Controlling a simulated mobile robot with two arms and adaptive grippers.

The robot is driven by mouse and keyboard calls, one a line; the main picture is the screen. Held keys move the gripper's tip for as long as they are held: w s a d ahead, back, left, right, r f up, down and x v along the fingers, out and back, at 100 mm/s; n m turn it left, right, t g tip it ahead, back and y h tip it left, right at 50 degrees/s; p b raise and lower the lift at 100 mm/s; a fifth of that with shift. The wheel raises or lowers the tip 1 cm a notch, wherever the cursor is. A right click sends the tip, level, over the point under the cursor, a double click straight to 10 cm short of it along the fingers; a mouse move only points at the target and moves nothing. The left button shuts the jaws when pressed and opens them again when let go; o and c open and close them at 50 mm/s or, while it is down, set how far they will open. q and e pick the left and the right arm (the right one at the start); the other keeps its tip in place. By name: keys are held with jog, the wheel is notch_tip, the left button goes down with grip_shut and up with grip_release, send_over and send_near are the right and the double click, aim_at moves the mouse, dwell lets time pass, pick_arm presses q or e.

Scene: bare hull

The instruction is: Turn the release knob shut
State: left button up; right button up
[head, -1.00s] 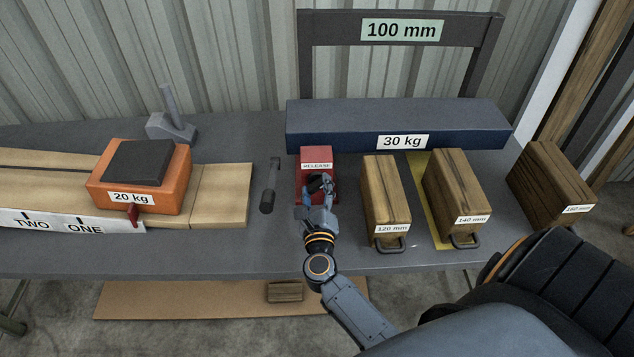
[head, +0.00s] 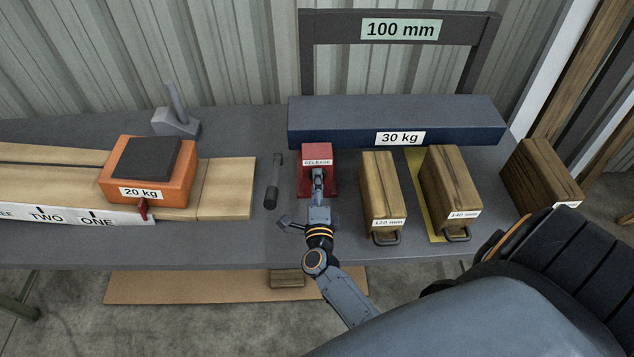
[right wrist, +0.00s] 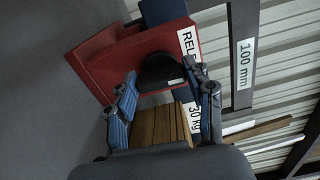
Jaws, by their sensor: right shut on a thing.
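The red release box (head: 306,185), labelled RELEASE, stands on the grey bench below the front of the blue 30 kg beam. Its black knob (right wrist: 160,68) shows in the right wrist view against the red plate, between my fingers. My right gripper (head: 318,180) reaches the front of the box and hides the knob in the head view. In the right wrist view my right gripper (right wrist: 160,76) has one finger on each side of the knob and is shut on it. My left gripper is not in view.
Wooden blocks marked 120 mm (head: 379,188) and 140 mm (head: 449,180) stand just right of the box. An orange 20 kg weight (head: 150,190) sits on a wooden beam at left. A dark handle (head: 273,182) lies left of the box. The blue 30 kg beam (head: 340,126) is behind.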

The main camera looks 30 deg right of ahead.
jog(key=shift+n, duration=0.4)
jog(key=o, duration=1.2)
jog(key=shift+c, duration=0.2)
jog(key=v, duration=0.7)
jog(key=shift+s+a, duration=0.2)
jog(key=shift+s, duration=0.05)
jog(key=shift+f, duration=0.1)
